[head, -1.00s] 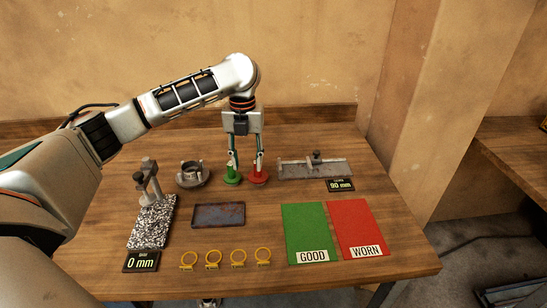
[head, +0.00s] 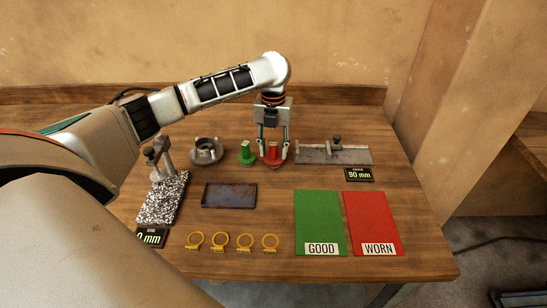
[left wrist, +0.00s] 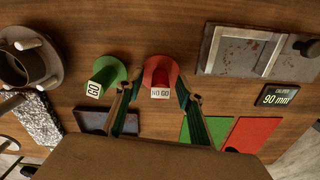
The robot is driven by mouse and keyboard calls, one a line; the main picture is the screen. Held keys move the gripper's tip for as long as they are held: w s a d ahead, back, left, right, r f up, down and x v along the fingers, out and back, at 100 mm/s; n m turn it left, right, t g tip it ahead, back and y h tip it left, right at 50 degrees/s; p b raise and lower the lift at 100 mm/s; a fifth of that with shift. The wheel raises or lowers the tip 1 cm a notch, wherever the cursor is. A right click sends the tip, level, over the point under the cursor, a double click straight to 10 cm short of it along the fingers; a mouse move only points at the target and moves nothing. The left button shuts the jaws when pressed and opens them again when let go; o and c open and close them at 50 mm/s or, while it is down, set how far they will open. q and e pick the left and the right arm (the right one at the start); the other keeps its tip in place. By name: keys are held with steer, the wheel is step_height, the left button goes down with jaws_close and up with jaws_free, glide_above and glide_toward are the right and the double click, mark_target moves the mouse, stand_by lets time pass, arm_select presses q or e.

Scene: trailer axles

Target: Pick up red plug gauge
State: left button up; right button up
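The red plug gauge (head: 273,153) stands upright on the table toward the back. In the left wrist view its top reads "NO GO" (left wrist: 160,78). My left gripper (head: 272,155) is open, pointing down, with one finger on each side of the red gauge. In the left wrist view the fingers (left wrist: 158,98) stand apart, and I cannot tell whether they touch it. The green plug gauge (head: 246,154) stands just left of it, close to the left finger; its top reads "GO" (left wrist: 95,88). My right gripper is not in view.
A caliper (head: 333,154) with a 90 mm display (head: 359,175) lies right of the red gauge. A round grey part (head: 206,152) and a gauge stand (head: 160,195) are left. A dark tray (head: 229,195), several yellow rings (head: 218,242), and green (head: 320,220) and red mats (head: 373,220) lie in front.

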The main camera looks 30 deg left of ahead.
arm_select(q)
steer(key=shift+f, duration=0.2)
jaws_close()
steer(key=shift+r, duration=0.15)
